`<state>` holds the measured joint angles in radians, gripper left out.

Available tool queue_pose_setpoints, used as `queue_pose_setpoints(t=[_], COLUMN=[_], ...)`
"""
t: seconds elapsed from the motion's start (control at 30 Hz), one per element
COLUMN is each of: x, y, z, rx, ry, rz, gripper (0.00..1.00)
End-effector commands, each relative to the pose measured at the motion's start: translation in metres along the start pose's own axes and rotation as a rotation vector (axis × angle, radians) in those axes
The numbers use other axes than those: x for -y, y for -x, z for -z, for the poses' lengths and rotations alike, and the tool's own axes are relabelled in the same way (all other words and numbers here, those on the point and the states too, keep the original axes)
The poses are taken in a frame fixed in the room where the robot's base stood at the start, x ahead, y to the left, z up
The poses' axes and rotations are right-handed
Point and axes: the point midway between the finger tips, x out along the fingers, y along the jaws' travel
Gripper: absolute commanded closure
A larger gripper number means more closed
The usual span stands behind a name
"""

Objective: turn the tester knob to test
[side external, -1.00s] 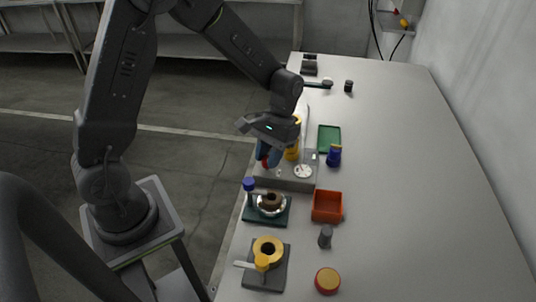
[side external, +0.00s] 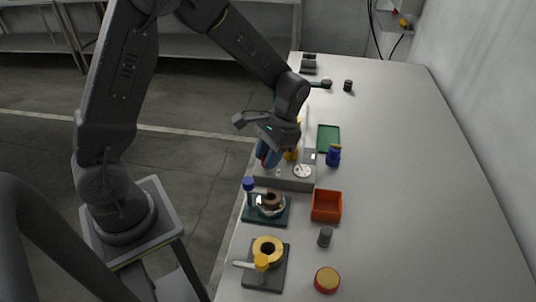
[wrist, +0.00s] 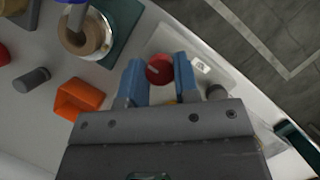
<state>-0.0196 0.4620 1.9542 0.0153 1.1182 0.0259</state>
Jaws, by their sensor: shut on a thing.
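The tester is a light grey box (side external: 296,184) near the left edge of the table, with a round white dial (side external: 303,171) on top. Its red knob (wrist: 159,69) has a pale pointer line and sits between my blue fingertips in the wrist view. My gripper (wrist: 160,72) is shut on the red knob from above. In the side view my gripper (side external: 268,156) reaches down over the tester's left part, and the fingers mostly hide the knob. A small white label (wrist: 202,66) lies beside the knob; its wording is too small to read.
An orange tray (side external: 327,207), a green tray (side external: 329,136) and a blue bottle (side external: 333,156) stand right of the tester. A dark green stand with a ring (side external: 270,205) is close in front. A yellow object (side external: 291,154) stands by my fingers. The table's right side is clear.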

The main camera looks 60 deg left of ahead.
Motion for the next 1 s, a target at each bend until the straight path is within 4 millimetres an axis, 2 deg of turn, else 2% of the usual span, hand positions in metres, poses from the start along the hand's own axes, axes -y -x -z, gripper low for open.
queue_pose_setpoints(t=[0.07,0.1,0.33,0.67,0.83,1.0], x=[0.000,0.000,0.000,0.000,0.000,0.000], y=[0.001,0.001,0.000,0.005,0.029,0.068], z=[0.000,0.000,0.000,0.000,0.001,0.001], rx=[-0.001,-0.001,-0.001,-0.002,-0.005,-0.006], ry=[-0.002,-0.002,0.000,0.001,0.000,0.000], rz=[0.001,0.000,0.000,0.000,0.000,0.000], gripper=[0.95,0.68,0.46,0.46,0.46,0.46])
